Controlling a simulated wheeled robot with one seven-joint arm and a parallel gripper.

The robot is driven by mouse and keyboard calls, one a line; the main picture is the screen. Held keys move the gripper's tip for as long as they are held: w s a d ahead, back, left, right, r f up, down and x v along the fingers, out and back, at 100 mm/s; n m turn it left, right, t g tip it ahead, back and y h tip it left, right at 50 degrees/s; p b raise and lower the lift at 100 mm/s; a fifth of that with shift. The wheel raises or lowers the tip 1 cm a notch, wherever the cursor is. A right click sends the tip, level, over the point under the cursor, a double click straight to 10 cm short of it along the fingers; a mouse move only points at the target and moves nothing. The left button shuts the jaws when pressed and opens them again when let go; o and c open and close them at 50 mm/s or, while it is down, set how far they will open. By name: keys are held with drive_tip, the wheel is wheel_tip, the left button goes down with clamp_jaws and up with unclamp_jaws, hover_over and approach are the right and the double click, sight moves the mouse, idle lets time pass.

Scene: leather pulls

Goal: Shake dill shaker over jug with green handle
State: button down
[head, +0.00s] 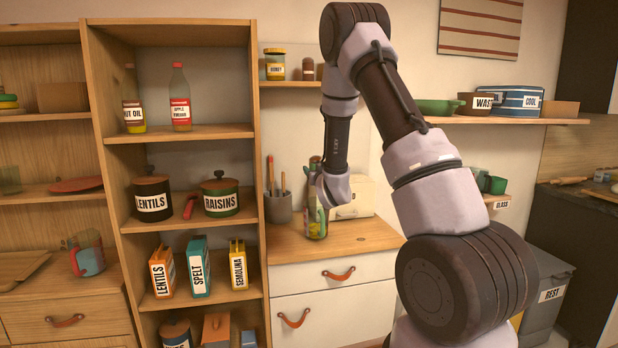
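My gripper (321,192) is at the end of my arm, above the wooden counter and in front of a tall green patterned object (316,222). Its fingers are hidden or too small to make out, so I cannot tell whether it is open, shut or touching that object. I cannot make out a dill label anywhere. A clear jug (88,254) with a red handle and teal lower part stands on the left counter, far from my gripper. I see no jug with a clearly green handle.
A grey pot with utensils (279,208) and a cream box (352,198) stand on the counter (350,238). A tall shelf unit (185,132) with jars, bottles and boxes stands left. A wall shelf (510,121) and a grey bin (548,290) are right. The counter's front is clear.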

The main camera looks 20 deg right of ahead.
drive_tip(key=shift+s+a+n+y, duration=0.2)
drive_tip(key=shift+n+y, duration=0.1)
drive_tip(key=shift+y, duration=0.2)
drive_tip(key=w+d+f+n, duration=0.1)
drive_tip(key=w+d+n, duration=0.1)
drive_tip(key=w+n, duration=0.1)
drive_tip(key=w+d+f+n+g+y, duration=0.1)
drive_tip(key=w+d+f+n, duration=0.1)
drive_tip(key=n, duration=0.3)
drive_tip(key=w+d+f+n+g, duration=0.1)
drive_tip(key=w+d+f+n, duration=0.1)
drive_tip(key=w+d+n, duration=0.1)
drive_tip(key=shift+w+n, duration=0.4)
drive_tip(key=shift+n, duration=0.1)
drive_tip(key=n, duration=0.2)
drive_tip(key=n+h, duration=0.1)
drive_tip(key=n, duration=0.1)
drive_tip(key=d+n, duration=0.1)
drive_tip(key=n, duration=0.1)
drive_tip(key=shift+d+r+g+h, duration=0.1)
drive_tip(key=shift+r+g+h, duration=0.2)
drive_tip(key=shift+h, duration=0.1)
